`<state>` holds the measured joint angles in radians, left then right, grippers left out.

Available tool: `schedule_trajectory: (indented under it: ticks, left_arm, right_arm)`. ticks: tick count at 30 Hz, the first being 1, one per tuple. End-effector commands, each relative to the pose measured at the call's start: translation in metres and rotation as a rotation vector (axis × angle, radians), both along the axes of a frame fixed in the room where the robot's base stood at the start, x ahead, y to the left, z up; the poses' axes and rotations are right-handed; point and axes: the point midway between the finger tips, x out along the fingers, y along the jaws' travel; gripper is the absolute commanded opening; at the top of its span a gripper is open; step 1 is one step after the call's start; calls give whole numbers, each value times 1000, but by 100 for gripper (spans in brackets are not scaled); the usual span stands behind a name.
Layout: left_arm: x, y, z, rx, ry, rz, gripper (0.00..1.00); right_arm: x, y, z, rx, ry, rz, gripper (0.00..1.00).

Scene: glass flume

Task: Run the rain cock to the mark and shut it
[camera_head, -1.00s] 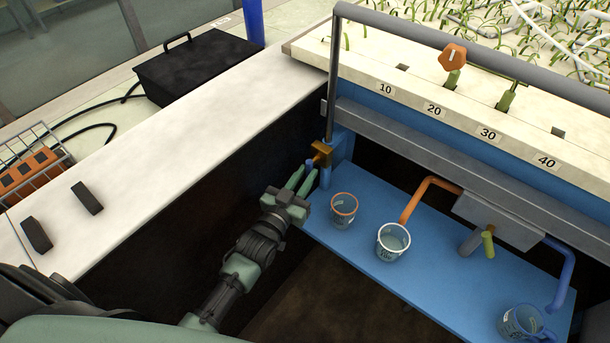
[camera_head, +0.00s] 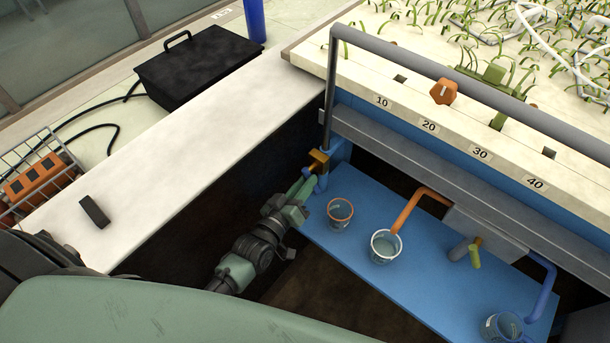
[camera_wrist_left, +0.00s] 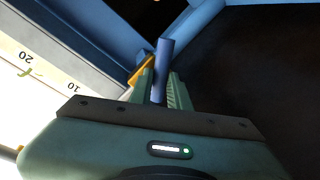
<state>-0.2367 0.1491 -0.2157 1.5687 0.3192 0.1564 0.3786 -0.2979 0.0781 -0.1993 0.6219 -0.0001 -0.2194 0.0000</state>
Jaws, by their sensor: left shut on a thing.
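A brass cock (camera_head: 318,160) sits at the foot of the grey upright pipe, at the left end of the blue shelf. My left gripper (camera_head: 304,187) is at it from below left, its fingers closed around a blue lever-like part beside the brass. In the left wrist view this blue part (camera_wrist_left: 163,62) stands between the fingers (camera_wrist_left: 160,92), with the brass piece (camera_wrist_left: 140,70) just left of them. The cock's exact angle is hard to tell. Number tags 10, 20, 30 and 40 run along the pale flume edge (camera_head: 455,140). My right gripper is not visible.
On the blue shelf (camera_head: 445,288) stand an orange-rimmed beaker (camera_head: 340,214), a white-rimmed beaker (camera_head: 385,246) near the orange pipe (camera_head: 408,208), and a blue-rimmed beaker (camera_head: 503,327). A yellow-green handle (camera_head: 475,257) is under a grey box. A black case (camera_head: 197,65) rests left.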

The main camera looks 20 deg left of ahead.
Motion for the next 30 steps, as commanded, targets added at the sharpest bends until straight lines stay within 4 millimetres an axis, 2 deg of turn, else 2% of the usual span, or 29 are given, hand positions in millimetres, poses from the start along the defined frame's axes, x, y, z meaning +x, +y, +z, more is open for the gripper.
schedule_trajectory:
  ticks: [3,15,30]
  left_arm:
    - [-1,-1,4,-103,39,-2,0]
    - [-1,-4,8,-398,144,-1,0]
    - [-2,-4,9,-536,195,0,0]
  right_arm:
    - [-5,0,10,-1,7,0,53]
    - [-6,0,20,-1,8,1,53]
    - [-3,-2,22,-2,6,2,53]
